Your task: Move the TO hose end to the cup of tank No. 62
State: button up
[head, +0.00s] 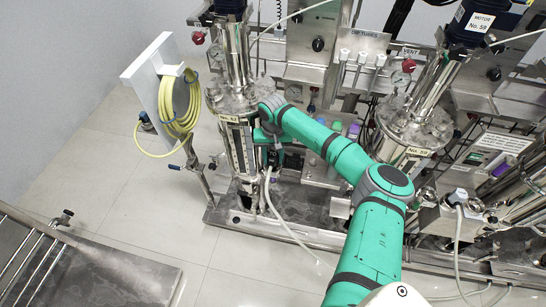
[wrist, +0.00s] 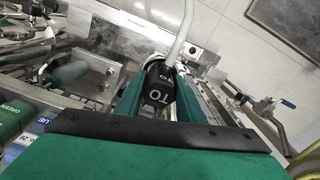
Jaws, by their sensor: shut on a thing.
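My gripper (head: 270,143) is in front of the left-hand tank, at the end of my green arm. In the wrist view my gripper (wrist: 153,92) is shut on the TO hose end (wrist: 157,85), a black block with white letters between the green fingers. A white hose (wrist: 181,35) leads away from it; in the head view this hose (head: 270,190) hangs down to the skid base. The left-hand steel tank (head: 238,100) carries a small label that seems to read No. 62. I cannot clearly make out its cup; my gripper and arm cover part of that area.
A second tank (head: 415,125), labelled No. 59, stands to the right. A yellow hose (head: 185,120) hangs on a white panel (head: 150,75) at left. A cup-like fitting with a white plug (head: 458,197) is at the right. Open floor (head: 140,215) lies at front left.

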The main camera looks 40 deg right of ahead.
jog(key=shift+f, duration=0.15)
jog(key=shift+f, duration=0.35)
jog(key=o, duration=1.4)
jog(key=shift+c, duration=0.2)
jog(key=shift+r, duration=0.25)
notch_tip(320, 180, up, 23)
jog(key=shift+r, duration=0.15)
